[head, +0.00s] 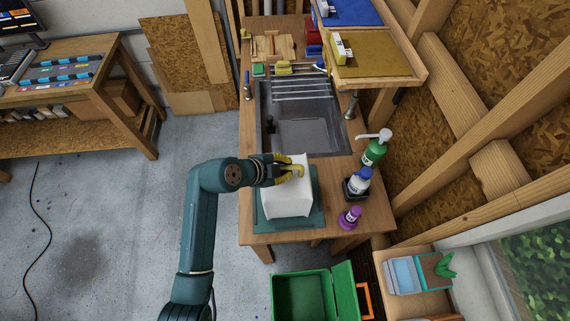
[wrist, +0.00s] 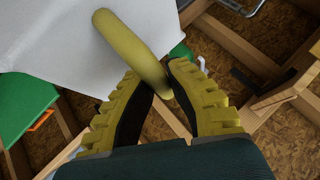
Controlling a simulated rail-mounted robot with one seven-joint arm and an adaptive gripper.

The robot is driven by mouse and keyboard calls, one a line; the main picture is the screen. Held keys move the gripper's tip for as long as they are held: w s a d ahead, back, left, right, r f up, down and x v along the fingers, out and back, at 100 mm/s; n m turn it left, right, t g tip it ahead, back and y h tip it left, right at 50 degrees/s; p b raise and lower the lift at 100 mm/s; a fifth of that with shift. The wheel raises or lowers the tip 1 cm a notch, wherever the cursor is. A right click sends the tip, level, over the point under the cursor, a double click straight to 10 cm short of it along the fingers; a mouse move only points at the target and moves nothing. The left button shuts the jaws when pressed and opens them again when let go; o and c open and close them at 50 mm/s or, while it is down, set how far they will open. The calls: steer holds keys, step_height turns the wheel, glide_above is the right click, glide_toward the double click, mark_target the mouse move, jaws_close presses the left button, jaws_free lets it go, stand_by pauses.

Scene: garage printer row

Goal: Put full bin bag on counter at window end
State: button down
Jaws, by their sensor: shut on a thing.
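The full bin bag (head: 287,198) is a white, boxy bag with a yellow loop handle at its top. It is over a teal mat (head: 262,218) at the window end of the wooden counter (head: 330,222). I cannot tell whether its base touches the mat. My gripper (head: 289,171) has yellow fingers and is shut on the bag's loop from the left. In the wrist view the fingertips (wrist: 163,80) close on the yellow loop (wrist: 132,48), with the white bag (wrist: 62,45) beyond. The bag's far side is hidden.
A green soap pump bottle (head: 373,150), a blue-and-white bottle (head: 358,182) and a purple bottle (head: 349,217) stand right of the bag. The sink (head: 305,130) lies behind it. An open green bin (head: 302,293) stands on the floor before the counter.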

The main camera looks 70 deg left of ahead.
steer(key=shift+f, duration=0.6)
steer(key=shift+f+b, duration=0.35)
steer(key=shift+b, duration=0.25)
steer(key=c, duration=1.1)
jaws_free()
steer(key=shift+c, duration=0.2)
steer(key=shift+f, duration=0.2)
steer(key=v, duration=1.2)
steer(key=shift+r, duration=0.1)
